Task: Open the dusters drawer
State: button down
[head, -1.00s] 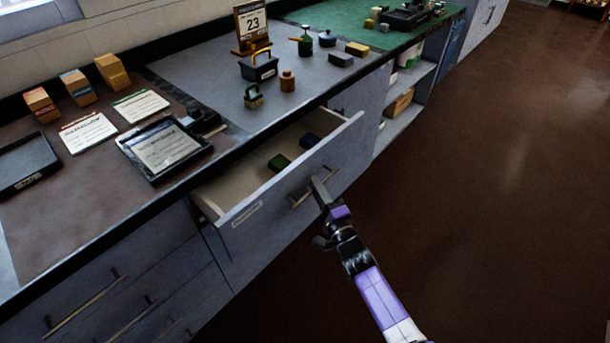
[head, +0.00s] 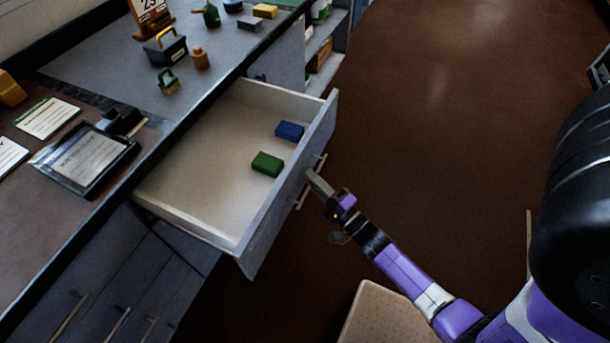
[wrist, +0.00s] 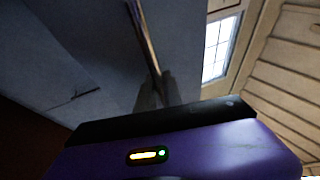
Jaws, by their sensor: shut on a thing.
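The drawer (head: 190,183) stands pulled well out from under the counter. A green block (head: 267,164) and a blue block (head: 290,131) lie inside it, towards its front. Its front panel carries a bar handle (head: 301,194). My gripper (head: 316,184) is shut on this handle, in front of the panel. In the wrist view the handle (wrist: 144,38) runs up from between the dark fingertips (wrist: 155,92). The label on the drawer front cannot be read in the head view now.
The counter (head: 107,73) holds a framed sheet (head: 85,158), a dark caddy (head: 165,47), a brown bottle (head: 200,59) and a calendar. Other closed drawers (head: 110,270) lie below at left. Brown floor (head: 440,110) at right is open.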

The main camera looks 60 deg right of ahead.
jog(key=shift+s, duration=0.1)
jog(key=c, duration=1.8)
grip_release()
jog(key=shift+o, duration=0.2)
jog(key=b+v, duration=0.1)
jog(key=v, duration=0.6)
jog(key=shift+s+a+f, duration=0.15)
jog(key=shift+s, duration=0.2)
